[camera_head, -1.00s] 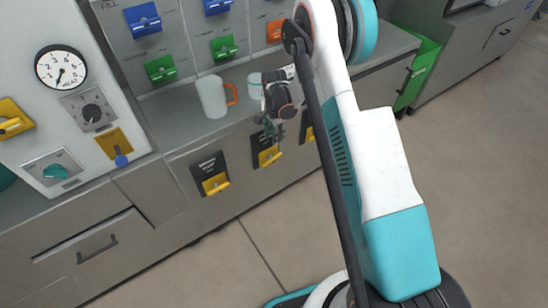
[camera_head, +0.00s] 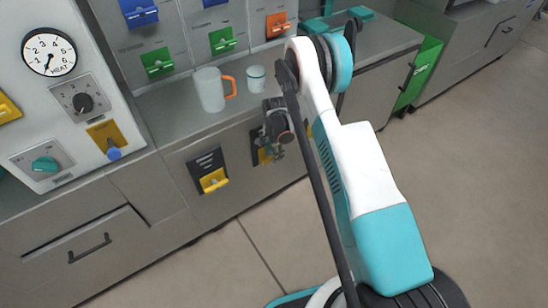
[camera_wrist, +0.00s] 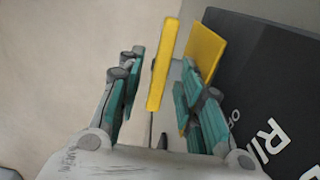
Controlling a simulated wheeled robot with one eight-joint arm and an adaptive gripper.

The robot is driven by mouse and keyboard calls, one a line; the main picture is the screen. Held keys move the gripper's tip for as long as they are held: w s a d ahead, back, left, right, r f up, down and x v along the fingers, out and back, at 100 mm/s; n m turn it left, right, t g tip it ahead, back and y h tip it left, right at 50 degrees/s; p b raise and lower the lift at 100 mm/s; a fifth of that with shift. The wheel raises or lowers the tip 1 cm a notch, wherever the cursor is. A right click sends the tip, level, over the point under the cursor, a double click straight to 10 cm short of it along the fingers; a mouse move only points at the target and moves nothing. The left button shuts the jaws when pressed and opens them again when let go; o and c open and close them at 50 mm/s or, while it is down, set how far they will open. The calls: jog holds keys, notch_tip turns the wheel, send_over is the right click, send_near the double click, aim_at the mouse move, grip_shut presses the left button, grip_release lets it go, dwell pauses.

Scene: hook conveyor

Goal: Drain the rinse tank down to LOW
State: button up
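In the wrist view, a yellow lever handle (camera_wrist: 163,65) stands between the two fingers of my gripper (camera_wrist: 158,100). The fingers are apart, with a gap between the handle and the left finger. A yellow plate (camera_wrist: 205,55) is behind the right finger, on a black label panel (camera_wrist: 265,75) whose partly visible lettering starts "RI" and includes "OF". In the head view, my gripper (camera_head: 278,150) is at the middle valve on the cabinet front and hides much of its black panel (camera_head: 256,147). I see no level gauge that I can tie to the rinse tank.
Another yellow-handled valve (camera_head: 213,181) is to the left on the cabinet front. A white mug with an orange handle (camera_head: 211,90) and a white cup (camera_head: 256,79) stand on the counter above. A heat dial (camera_head: 49,52) is at upper left. The floor is clear.

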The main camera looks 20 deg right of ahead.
jog(key=shift+f, duration=0.65)
grip_shut()
jog(key=shift+d+y, duration=0.15)
jog(key=shift+y, duration=0.45)
jog(key=shift+f+g+y, duration=0.1)
jog(key=shift+g+y, duration=0.4)
jog(key=shift+y, duration=0.3)
grip_release()
